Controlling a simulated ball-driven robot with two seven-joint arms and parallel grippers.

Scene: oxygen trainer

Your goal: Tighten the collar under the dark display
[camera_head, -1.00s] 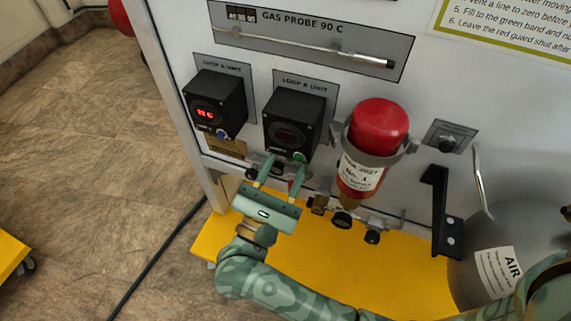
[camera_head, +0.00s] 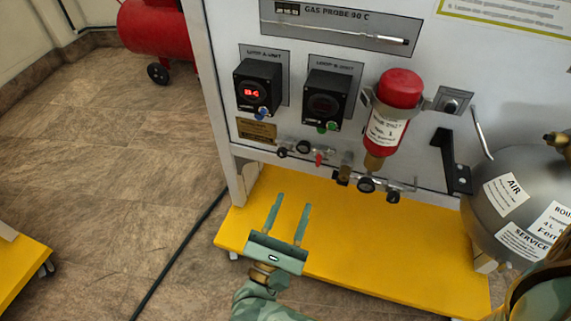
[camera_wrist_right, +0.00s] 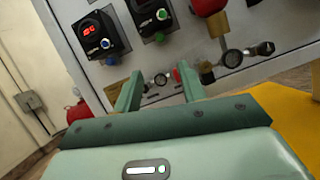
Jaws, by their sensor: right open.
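The dark display is on the right-hand black unit (camera_head: 326,100), with a green button below it. This unit also shows at the top of the right wrist view (camera_wrist_right: 150,18). Under it runs a row of small fittings: a black round piece (camera_head: 303,147), a red lever (camera_head: 319,158) and a brass piece (camera_head: 346,166). I cannot tell which of them is the collar. My right gripper (camera_head: 293,202) is open and empty, below and apart from these fittings, over the yellow base. In the wrist view its fingers (camera_wrist_right: 158,74) point toward the panel. My left gripper is not in view.
The left-hand unit (camera_head: 257,88) has a lit red display. A red bottle (camera_head: 400,90) hangs in a bracket to the right. A grey air tank (camera_head: 515,185) stands farther right. The yellow base (camera_head: 370,245) sticks out below the panel. A dark cable (camera_head: 180,251) crosses the floor.

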